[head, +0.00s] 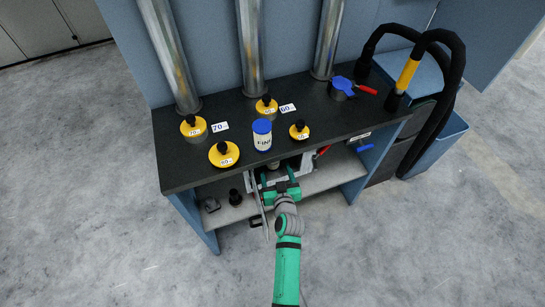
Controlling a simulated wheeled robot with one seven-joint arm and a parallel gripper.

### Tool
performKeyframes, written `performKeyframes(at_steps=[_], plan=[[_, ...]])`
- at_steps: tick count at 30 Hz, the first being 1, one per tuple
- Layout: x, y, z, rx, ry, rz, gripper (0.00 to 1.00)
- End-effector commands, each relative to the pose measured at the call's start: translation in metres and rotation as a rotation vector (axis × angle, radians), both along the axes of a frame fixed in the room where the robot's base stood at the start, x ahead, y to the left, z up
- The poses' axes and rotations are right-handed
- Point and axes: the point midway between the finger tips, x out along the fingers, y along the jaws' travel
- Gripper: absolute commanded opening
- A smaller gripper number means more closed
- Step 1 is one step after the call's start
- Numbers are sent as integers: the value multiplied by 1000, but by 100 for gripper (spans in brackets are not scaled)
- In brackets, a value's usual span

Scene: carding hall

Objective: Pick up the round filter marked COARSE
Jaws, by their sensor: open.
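A white cylinder with a blue cap (262,139) stands upright on the dark bench top (175,169), near its front edge. Its visible letters read "FIN", the rest being turned out of sight. I see no filter marked COARSE in this view. My gripper (274,175) is open at the front of the bench, just below and right of the white cylinder and apart from it. A pale object (252,183) shows partly behind my gripper, at the lower shelf; I cannot tell what it is.
Yellow knobbed caps (223,154) stand on the bench, with number cards (220,127) beside some. Metal pipes (252,50) rise behind. The lower shelf (325,181) holds small dark parts (235,197).

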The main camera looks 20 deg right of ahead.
Motion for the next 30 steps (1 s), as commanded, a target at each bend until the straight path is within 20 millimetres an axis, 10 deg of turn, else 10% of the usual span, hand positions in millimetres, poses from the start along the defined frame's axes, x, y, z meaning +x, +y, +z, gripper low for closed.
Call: performKeyframes(at_steps=[22, 27, 30], plan=[[49, -13, -22, 0, 0, -9, 68], [49, -11, -22, 0, 0, -5, 27], [50, -11, -22, 0, -1, -5, 21]])
